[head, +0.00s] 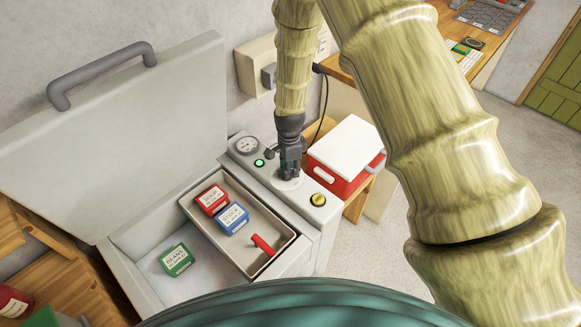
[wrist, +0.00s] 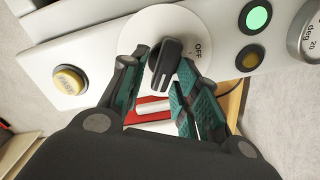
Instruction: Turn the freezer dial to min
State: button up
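The freezer dial is a white disc (wrist: 193,22) with a black bar knob (wrist: 165,60) and the word OFF printed at its right in the wrist view. No min mark is readable. In the head view the dial's white disc (head: 288,184) shows on the freezer's control panel, partly covered by my gripper (head: 290,170). My gripper (wrist: 163,83) points at the dial, with its teal-padded fingers apart on either side of the knob. A gap shows between the left finger and the knob; whether the right finger touches it I cannot tell.
The chest freezer's lid (head: 120,130) stands open. A tray (head: 285,262) inside holds red and blue boxes; a green box (head: 177,260) lies beside it. A gauge (head: 246,146), green light (head: 259,163) and yellow button (head: 318,199) flank the dial. A red-white cooler (head: 345,150) stands close right.

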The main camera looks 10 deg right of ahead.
jog(key=shift+w+f, duration=0.35)
jog(key=shift+w, duration=0.05)
jog(key=c, duration=0.3)
jog(key=shift+d, duration=0.1)
grip_shut()
jog(key=shift+s+r, duration=0.1)
jog(key=shift+r, duration=0.2)
jog(key=shift+d, duration=0.1)
jog(key=shift+w+n+b, duration=0.2)
jog(key=shift+n+b, duration=0.2)
jog(key=shift+n, duration=0.2)
jog(key=n+b, duration=0.2)
jog(key=n, duration=0.2)
jog(key=shift+w, duration=0.2)
jog(key=n, duration=0.2)
jog(key=n+b, duration=0.1)
jog(key=n, duration=0.1)
jog(key=n+b, duration=0.1)
jog(key=n, duration=0.1)
jog(key=shift+w+a, duration=0.2)
jog(key=shift+a, duration=0.15)
jog(key=shift+n, duration=0.4)
